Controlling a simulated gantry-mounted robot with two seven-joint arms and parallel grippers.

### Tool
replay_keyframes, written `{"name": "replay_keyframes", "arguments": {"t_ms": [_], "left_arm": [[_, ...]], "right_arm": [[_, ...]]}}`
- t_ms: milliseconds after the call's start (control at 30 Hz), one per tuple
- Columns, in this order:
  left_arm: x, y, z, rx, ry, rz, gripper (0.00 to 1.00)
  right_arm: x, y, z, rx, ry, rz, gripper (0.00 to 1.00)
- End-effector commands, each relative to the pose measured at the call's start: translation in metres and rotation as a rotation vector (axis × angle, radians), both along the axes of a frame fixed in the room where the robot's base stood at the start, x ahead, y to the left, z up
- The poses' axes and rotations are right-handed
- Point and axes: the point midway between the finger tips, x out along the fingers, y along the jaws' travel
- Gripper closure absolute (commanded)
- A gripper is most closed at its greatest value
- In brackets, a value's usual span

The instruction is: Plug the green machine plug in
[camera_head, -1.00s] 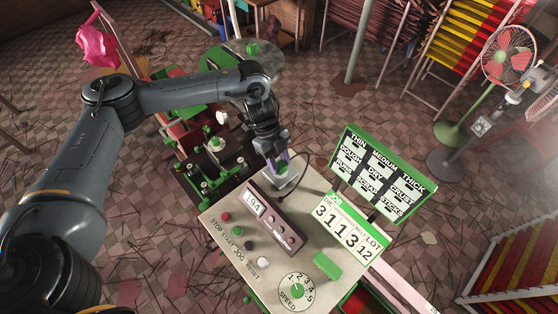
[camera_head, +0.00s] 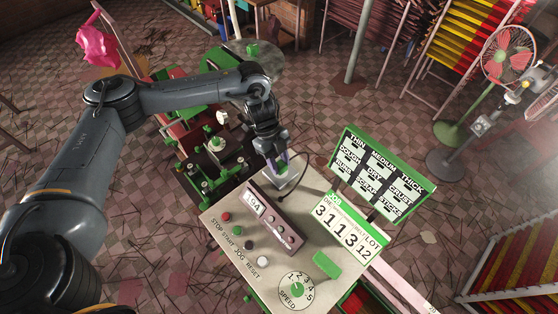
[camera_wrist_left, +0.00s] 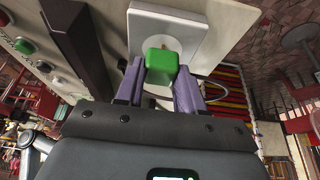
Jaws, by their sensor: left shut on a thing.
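The green plug (camera_wrist_left: 161,66) shows in the left wrist view between the fingertips of my left gripper (camera_wrist_left: 160,84). My left gripper is shut on it. The plug is in front of a white socket plate (camera_wrist_left: 190,22) with a round recess partly hidden behind it. I cannot tell whether the plug is in the socket or only close to it. In the head view my left gripper (camera_head: 278,163) is at the far end of the control panel (camera_head: 225,242), over the socket plate (camera_head: 285,183). A dark cord runs beside it. My right gripper is not in view.
The panel carries buttons, a display (camera_head: 254,203) and a speed dial (camera_head: 297,289). A green-framed board (camera_head: 383,172) stands to the right, with a number card (camera_head: 345,225) below it. The extruder machine (camera_head: 215,150) lies left of the gripper. A fan (camera_head: 507,53) stands far right.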

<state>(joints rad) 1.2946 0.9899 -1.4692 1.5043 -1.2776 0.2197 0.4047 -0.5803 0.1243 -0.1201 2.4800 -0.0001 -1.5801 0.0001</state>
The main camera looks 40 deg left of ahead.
Motion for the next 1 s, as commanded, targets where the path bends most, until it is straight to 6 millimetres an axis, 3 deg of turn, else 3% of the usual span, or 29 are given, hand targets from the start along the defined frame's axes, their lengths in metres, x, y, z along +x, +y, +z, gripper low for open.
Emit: {"name": "replay_keyframes", "arguments": {"t_ms": [733,767,933,1000], "left_arm": [[0.000,0.000,-0.012,-0.001,0.000,0.001,0.99],[0.000,0.000,-0.012,-0.001,0.000,0.001,0.61],[0.000,0.000,-0.012,-0.001,0.000,0.000,0.35],[0.000,0.000,-0.012,0.000,0.000,0.000,0.33]], "right_arm": [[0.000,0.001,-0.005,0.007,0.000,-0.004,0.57],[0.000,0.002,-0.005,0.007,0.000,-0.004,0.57],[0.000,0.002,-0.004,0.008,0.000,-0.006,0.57],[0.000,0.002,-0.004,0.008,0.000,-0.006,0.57]]}}
